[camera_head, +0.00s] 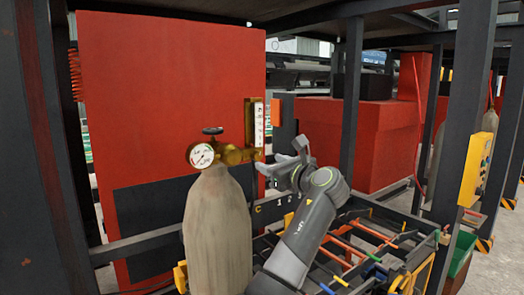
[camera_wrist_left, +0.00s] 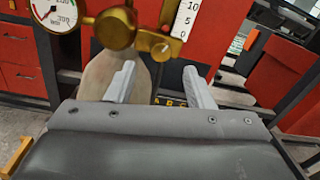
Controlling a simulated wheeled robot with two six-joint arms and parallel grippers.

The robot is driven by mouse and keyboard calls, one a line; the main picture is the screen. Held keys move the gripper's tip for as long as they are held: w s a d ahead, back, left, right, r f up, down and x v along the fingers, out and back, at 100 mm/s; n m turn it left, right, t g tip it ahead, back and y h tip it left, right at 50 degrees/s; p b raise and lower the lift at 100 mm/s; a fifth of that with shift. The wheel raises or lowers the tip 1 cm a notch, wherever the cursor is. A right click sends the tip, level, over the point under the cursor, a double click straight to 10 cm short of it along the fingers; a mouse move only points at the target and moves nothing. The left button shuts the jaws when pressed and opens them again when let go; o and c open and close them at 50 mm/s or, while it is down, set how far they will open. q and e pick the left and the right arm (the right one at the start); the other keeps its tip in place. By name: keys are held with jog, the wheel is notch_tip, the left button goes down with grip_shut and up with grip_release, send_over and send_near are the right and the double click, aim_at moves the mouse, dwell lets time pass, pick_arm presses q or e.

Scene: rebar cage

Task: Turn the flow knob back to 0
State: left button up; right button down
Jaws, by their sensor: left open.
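A tan gas cylinder (camera_head: 217,235) stands upright with a brass regulator (camera_head: 232,155) on top. A round white gauge (camera_head: 202,155) is on the regulator's left, and a white flow scale (camera_head: 258,125) stands upright on its right. In the left wrist view, the scale (camera_wrist_left: 183,18) shows 10, 5 and 0, with a brass flow knob (camera_wrist_left: 161,48) at its lower end. My left gripper (camera_head: 279,166) is just right of the regulator, open and empty. In the wrist view, its two fingers (camera_wrist_left: 158,72) are apart, below the knob in the picture; contact is not visible. My right gripper is out of view.
A large red cabinet (camera_head: 165,75) stands behind the cylinder. Dark steel posts (camera_head: 352,95) frame the area. A rack with coloured bars (camera_head: 350,250) lies below my left arm. A yellow control box (camera_head: 477,168) is mounted at the right.

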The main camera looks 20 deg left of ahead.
aim_at(259, 158)
pick_arm(q)
jog(key=p+x, duration=0.1)
jog(key=x, duration=0.3)
jog(key=shift+w+a+r, duration=0.1)
jog(key=shift+r, duration=0.05)
jog(key=shift+w+a+p, duration=0.35)
jog(key=shift+a, duration=0.1)
jog(key=c, duration=1)
jog(key=shift+f, duration=0.2)
